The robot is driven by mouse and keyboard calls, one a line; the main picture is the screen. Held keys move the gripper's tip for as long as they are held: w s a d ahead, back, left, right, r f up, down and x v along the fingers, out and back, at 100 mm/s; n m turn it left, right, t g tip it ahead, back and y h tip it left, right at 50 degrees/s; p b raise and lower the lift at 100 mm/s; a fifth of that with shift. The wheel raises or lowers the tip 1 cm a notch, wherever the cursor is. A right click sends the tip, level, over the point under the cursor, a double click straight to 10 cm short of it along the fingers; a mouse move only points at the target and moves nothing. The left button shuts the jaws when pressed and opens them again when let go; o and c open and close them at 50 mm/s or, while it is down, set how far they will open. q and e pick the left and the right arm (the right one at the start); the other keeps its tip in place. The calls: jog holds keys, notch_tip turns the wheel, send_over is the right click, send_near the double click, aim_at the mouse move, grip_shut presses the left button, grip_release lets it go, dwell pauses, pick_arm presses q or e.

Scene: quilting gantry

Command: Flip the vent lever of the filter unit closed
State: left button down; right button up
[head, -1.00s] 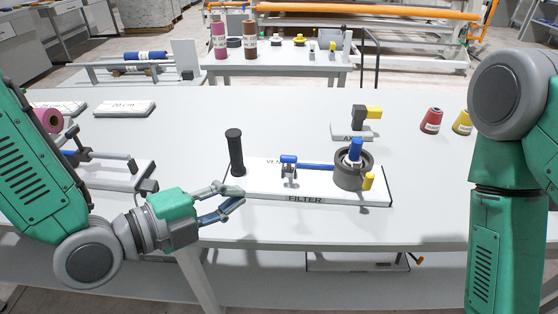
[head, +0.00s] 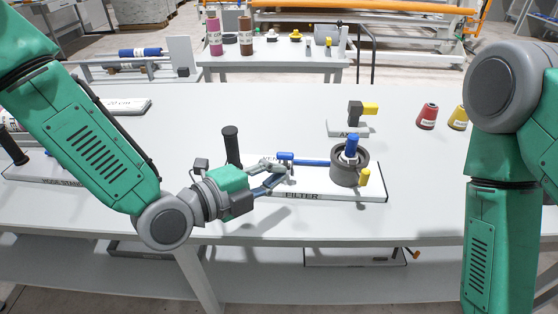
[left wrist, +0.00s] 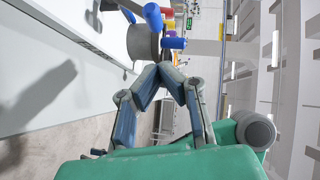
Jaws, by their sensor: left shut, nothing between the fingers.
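The filter unit (head: 310,196) is a white base marked FILTER on the table. It carries a black upright post (head: 232,146), a grey round housing (head: 349,172) with a blue knob, and a yellow knob (head: 364,177). A blue bar (head: 312,162) lies flat from a small stand near a partly hidden "VE" label to the housing. My left gripper (head: 287,172) is shut and empty, its tips close to the bar's left end; contact cannot be told. In the left wrist view the fingertips (left wrist: 160,70) meet below the housing (left wrist: 143,42). My right gripper is out of view.
Behind the filter unit stands a small base with a yellow-tipped grey part (head: 356,114). A white block (head: 128,106) lies at the left. The table between is clear.

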aim_at(290, 158)
pick_arm(q)
jog(key=w, duration=0.2)
jog(key=w+f, duration=0.1)
jog(key=w, duration=0.1)
jog(key=shift+d, duration=0.2)
